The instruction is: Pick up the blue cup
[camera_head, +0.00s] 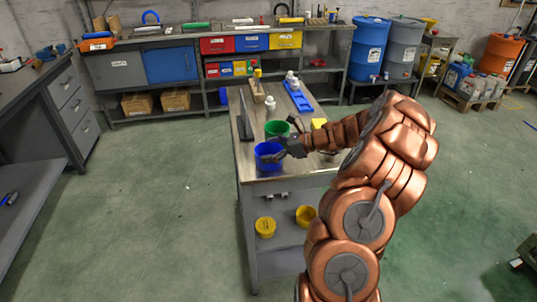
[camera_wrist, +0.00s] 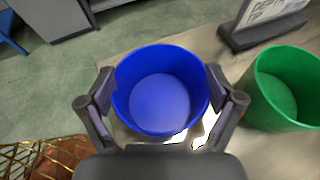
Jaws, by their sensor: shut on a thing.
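The blue cup (camera_head: 268,156) stands at the near left corner of the metal-topped workbench in the head view. In the wrist view the blue cup (camera_wrist: 160,92) sits between my two fingers, its open top facing the camera and its inside empty. My gripper (camera_head: 284,150) is shut on the cup, with a finger against each side of it in the wrist view (camera_wrist: 161,100). I cannot tell whether the cup's bottom touches the bench top.
A green cup (camera_wrist: 285,88) stands close to the right of the blue cup in the wrist view. A dark-based sign (camera_wrist: 262,30) stands behind it. A blue tray (camera_head: 297,97) and white bottles (camera_head: 270,103) are farther back. Yellow cups (camera_head: 265,227) sit on the lower shelf.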

